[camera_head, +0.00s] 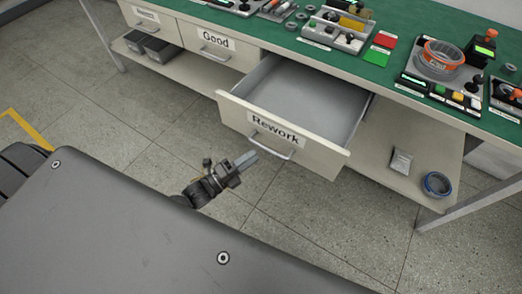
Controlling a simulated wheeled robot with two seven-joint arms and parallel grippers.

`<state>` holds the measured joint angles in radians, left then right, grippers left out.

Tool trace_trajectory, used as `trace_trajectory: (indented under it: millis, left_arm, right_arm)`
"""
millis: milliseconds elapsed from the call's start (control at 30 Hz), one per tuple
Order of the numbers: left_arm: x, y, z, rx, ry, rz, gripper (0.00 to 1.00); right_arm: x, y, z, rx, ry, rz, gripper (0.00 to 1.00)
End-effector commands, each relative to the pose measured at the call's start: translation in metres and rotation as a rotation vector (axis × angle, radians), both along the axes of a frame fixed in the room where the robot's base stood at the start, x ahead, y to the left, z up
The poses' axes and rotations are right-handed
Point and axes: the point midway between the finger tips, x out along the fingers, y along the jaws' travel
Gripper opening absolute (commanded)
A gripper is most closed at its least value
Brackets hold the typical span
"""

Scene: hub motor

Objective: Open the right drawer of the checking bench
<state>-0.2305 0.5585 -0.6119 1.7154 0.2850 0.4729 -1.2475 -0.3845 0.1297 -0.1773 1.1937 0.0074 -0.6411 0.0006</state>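The right drawer (241,104), labelled "Rework", stands pulled well out of the bench (398,70), and its grey inside shows empty. Its bar handle (272,148) is on the front panel below the label. My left gripper (246,159) is just left of and below the handle, with its light fingers pointing towards the drawer front. It seems to hold nothing. The fingers overlap in this view, so their opening cannot be made out, nor can any touch with the handle. My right gripper is not in view.
The "Good" drawer (205,54) is shut, left of the open one. The green bench top (395,18) carries trays, parts and buttons. A lower shelf (385,185) holds a packet (400,161) and a blue-grey ring (437,184). Floor in front is clear.

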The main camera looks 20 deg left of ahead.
Motion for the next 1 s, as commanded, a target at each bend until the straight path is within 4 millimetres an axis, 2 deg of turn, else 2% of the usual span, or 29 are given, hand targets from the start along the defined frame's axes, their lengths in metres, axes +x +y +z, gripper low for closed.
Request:
trace_trajectory:
  millis: [100,300,900,1000]
  left_arm:
    - [-0.019,0.011,-0.005,0.002,0.001,0.0,0.34]
    - [-0.036,0.022,-0.008,0.001,0.0,0.0,0.34]
    - [-0.039,0.024,-0.008,0.0,0.0,0.001,0.34]
    - [-0.036,0.028,-0.017,-0.007,0.042,0.015,0.34]
  right_arm:
    - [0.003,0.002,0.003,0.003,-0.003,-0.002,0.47]
    - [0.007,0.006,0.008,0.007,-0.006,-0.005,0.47]
    - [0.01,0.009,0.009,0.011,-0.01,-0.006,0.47]
    - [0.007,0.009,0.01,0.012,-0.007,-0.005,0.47]
